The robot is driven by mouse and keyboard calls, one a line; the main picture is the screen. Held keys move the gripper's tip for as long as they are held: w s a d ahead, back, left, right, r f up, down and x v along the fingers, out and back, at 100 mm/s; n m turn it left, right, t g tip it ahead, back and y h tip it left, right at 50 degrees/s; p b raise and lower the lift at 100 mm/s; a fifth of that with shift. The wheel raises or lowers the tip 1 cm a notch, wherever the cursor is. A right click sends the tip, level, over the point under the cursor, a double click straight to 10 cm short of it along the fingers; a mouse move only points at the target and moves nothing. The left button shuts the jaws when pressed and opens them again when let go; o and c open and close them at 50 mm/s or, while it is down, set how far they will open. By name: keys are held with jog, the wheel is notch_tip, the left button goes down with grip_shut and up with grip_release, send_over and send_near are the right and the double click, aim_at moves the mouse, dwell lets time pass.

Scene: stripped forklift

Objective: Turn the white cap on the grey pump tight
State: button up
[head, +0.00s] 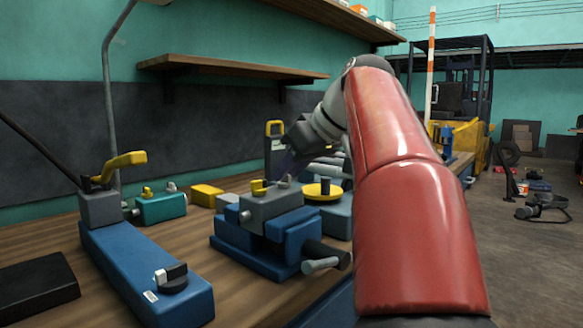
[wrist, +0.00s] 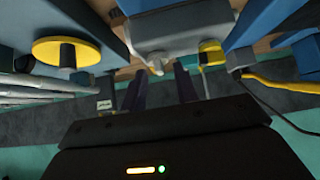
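The grey pump (head: 268,208) sits in a blue vise (head: 285,245) on the workbench. A yellow fitting (head: 259,187) stands on its top; in the wrist view the pump's grey body (wrist: 168,34) is at the top centre. A small pale piece (wrist: 156,68), apparently the white cap, shows between my fingertips in the wrist view; the head view does not show it clearly. My gripper (wrist: 161,72) points at the pump, its two dark fingers apart on either side of that piece. Contact cannot be made out. In the head view my gripper (head: 288,165) is just above the pump, partly dark and blurred.
A blue fixture with a yellow lever (head: 122,165) stands at the left. A teal block (head: 160,207) and a yellow block (head: 206,195) lie behind. A yellow disc (head: 322,193) is right of the pump. A shelf (head: 230,69) hangs above; a forklift (head: 462,140) stands beyond.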

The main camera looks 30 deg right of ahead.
aim_at(275, 189)
grip_shut()
jog(key=shift+a, duration=0.1)
jog(key=m+h, duration=0.1)
jog(key=m, duration=0.1)
jog(key=m+h, duration=0.1)
jog(key=shift+s+a+m+t+h, duration=0.1)
jog(key=shift+a+m+t+h, duration=0.2)
jog(key=shift+a+m+h, duration=0.1)
jog(key=m+h, duration=0.2)
jog(key=m, duration=0.1)
jog(key=m+h, duration=0.1)
jog(key=shift+a+m+h, duration=0.3)
jog(key=m+g+h, duration=0.1)
jog(key=m, duration=0.1)
jog(key=m+g+h, duration=0.1)
jog(key=m, duration=0.1)
jog(key=w+m+g+h, duration=0.1)
jog(key=m, duration=0.1)
jog(key=shift+a+g+h, duration=0.3)
jog(key=shift+a+h, duration=0.1)
jog(key=m+g, duration=0.1)
jog(key=m, duration=0.1)
jog(key=m+g+h, duration=0.1)
jog(key=m+g, duration=0.1)
jog(key=m, duration=0.1)
jog(key=shift+w+a+m+g+h, duration=0.1)
jog(key=shift+w+m+g+h, duration=0.2)
jog(key=shift+w+g, duration=0.1)
